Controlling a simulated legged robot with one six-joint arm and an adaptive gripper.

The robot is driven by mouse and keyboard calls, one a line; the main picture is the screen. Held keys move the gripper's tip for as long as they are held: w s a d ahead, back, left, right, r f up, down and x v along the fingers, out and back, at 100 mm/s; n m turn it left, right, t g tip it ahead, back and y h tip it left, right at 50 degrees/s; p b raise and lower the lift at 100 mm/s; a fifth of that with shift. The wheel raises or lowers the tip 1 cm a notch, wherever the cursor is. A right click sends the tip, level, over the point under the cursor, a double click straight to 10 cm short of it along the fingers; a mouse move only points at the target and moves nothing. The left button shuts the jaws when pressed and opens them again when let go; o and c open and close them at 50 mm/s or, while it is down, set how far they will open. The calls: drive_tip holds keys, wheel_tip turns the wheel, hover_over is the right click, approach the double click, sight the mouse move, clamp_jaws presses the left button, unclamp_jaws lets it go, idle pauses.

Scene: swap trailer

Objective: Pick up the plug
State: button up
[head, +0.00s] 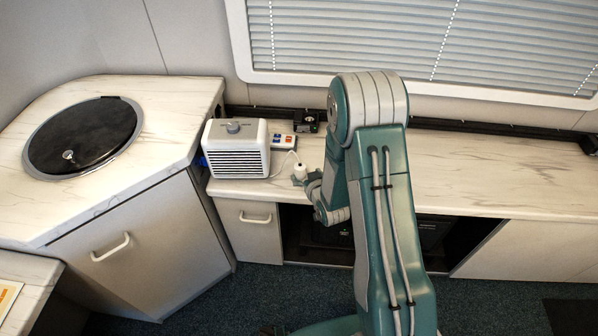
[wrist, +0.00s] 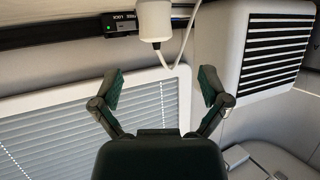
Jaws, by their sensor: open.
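The plug is a small white cylinder with a cord; in the head view the plug (head: 300,171) stands at the front of the worktop, right of the white heater (head: 236,148). In the wrist view the plug (wrist: 154,20) is at the top middle, above the gap between the fingertips, and its cord curves off to the right. My gripper (wrist: 162,86) is open and empty, its two fingers spread apart. In the head view my gripper (head: 306,182) is close beside the plug, partly hidden by my arm. I cannot tell whether it touches the plug.
A socket strip (head: 284,140) with coloured switches lies beside the heater. A small black lock device (head: 308,121) sits on the back rail. Window blinds (head: 400,40) hang behind. The worktop (head: 490,170) right of my arm is clear. A round black lid (head: 85,135) is on the left counter.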

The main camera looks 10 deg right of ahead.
sight(302, 170)
drive_tip(key=x, duration=0.2)
drive_tip(key=shift+w+a+f, duration=0.1)
drive_tip(key=shift+w+f, duration=0.1)
drive_tip(key=shift+w, duration=0.05)
drive_tip(key=shift+d+f+x, duration=0.15)
drive_tip(key=shift+x, duration=1)
drive_tip(key=shift+d+f+x, duration=0.15)
drive_tip(key=shift+f+x, duration=0.05)
drive_tip(key=shift+x, duration=1)
drive_tip(key=shift+s, duration=0.1)
drive_tip(key=c, duration=1.2)
